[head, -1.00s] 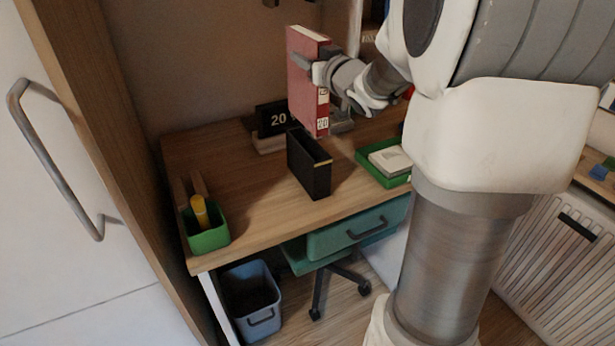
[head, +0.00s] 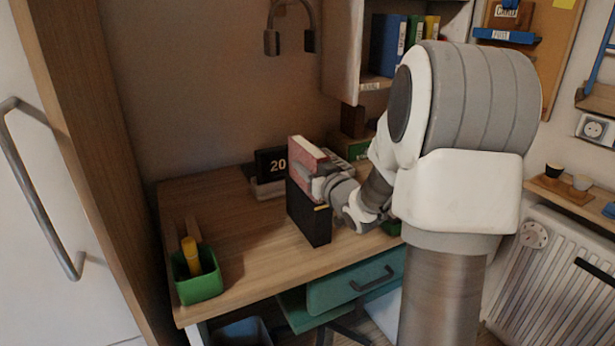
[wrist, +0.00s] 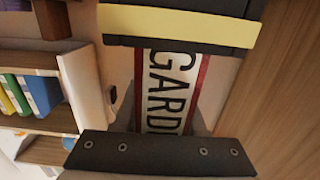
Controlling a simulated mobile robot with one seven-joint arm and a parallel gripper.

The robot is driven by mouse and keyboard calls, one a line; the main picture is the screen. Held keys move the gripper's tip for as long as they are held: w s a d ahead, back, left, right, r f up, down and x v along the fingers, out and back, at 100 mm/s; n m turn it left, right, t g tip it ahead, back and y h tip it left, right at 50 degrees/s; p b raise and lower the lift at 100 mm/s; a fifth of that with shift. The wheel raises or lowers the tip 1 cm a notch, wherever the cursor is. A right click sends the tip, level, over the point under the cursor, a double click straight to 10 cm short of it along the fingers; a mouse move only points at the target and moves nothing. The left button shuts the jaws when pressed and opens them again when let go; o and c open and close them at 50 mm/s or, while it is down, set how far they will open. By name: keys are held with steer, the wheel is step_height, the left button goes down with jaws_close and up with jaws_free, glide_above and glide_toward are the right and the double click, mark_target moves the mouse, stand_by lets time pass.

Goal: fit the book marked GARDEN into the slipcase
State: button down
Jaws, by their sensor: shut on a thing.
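The red book (head: 308,152) stands upright with its lower part inside the black slipcase (head: 308,215) on the desk; its top sticks out above the slipcase's rim. In the wrist view the book's spine label (wrist: 168,88) shows the letters GARD, the rest hidden. My gripper (head: 318,187) is shut on the upper part of the book, just above the slipcase. How deep the book sits inside is hidden.
A green pen box (head: 200,287) stands at the desk's front left. A black calendar block reading 20 (head: 271,164) is behind the slipcase. The desk's left middle is clear.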

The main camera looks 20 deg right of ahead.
steer(key=shift+f, duration=0.75)
steer(key=c, duration=0.9)
jaws_free()
steer(key=shift+f+b, duration=0.2)
steer(key=shift+b, duration=0.1)
steer(key=o, duration=0.4)
steer(key=shift+r, duration=0.2)
steer(key=s+p, duration=0.1)
steer(key=s, duration=0.3)
steer(key=s+p, duration=0.1)
steer(key=s, duration=0.7)
steer(key=shift+d+r+p, duration=0.2)
steer(key=shift+r+p, duration=0.1)
steer(key=shift+p, duration=0.1)
